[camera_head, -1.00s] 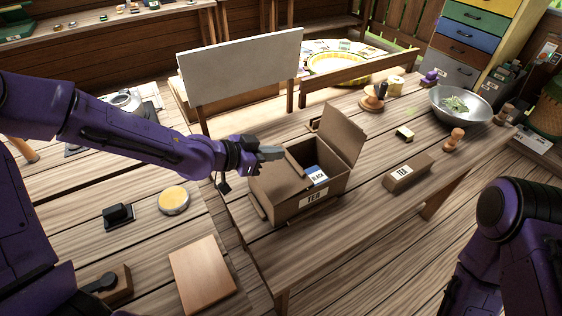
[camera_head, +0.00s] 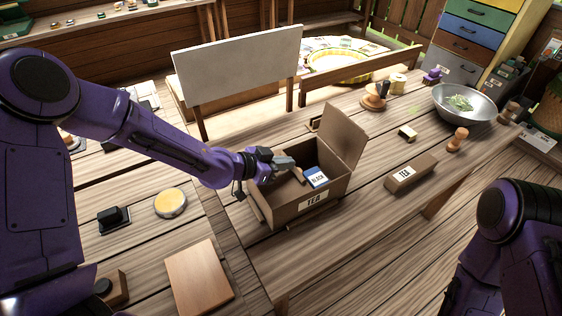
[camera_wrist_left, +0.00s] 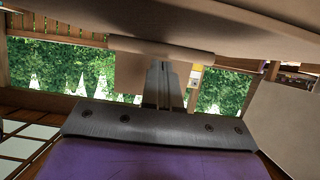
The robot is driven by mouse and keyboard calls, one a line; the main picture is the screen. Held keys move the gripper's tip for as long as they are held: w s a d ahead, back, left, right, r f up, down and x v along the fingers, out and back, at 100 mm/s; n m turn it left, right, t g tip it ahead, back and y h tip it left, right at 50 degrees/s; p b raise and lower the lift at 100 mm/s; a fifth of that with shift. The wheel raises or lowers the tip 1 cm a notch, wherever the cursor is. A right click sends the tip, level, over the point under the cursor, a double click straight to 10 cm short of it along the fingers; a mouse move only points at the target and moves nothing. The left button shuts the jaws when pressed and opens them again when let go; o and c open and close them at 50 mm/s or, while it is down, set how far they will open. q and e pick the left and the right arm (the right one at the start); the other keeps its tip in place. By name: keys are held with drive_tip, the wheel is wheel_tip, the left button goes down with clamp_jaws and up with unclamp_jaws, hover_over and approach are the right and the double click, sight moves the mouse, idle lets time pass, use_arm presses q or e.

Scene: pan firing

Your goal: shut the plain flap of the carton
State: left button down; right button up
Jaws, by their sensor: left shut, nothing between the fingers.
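The open brown carton (camera_head: 313,201), labelled TEA, stands on the table in the middle of the head view. A flap (camera_head: 345,136) stands up on its right side. A blue and white packet (camera_head: 317,178) labelled BLACK shows inside. My left gripper (camera_head: 284,163) is shut and empty, at the carton's left side. It hides part of the left flap and rim, and I cannot tell whether it touches them. In the left wrist view its shut fingers (camera_wrist_left: 164,84) point at brown board (camera_wrist_left: 135,72). My right gripper is out of view.
A small TEA box (camera_head: 410,172) lies right of the carton. A metal bowl (camera_head: 465,103) and wooden stamp (camera_head: 457,139) stand further right. A pale upright board (camera_head: 238,68) rises behind my left gripper. Bare tabletop lies in front of the carton.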

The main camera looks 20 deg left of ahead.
sight(282, 173)
use_arm(q)
drive_tip(key=shift+r, duration=0.2)
drive_tip(key=shift+r+p, duration=1.05)
drive_tip(key=shift+p, duration=0.15)
drive_tip(key=s+a+r+p, duration=0.2)
drive_tip(key=s+a+r, duration=0.4)
drive_tip(key=r, duration=0.2)
drive_tip(key=shift+s+a+r+p, duration=0.2)
drive_tip(key=shift+a+r+p, duration=0.1)
drive_tip(key=shift+p, duration=0.1)
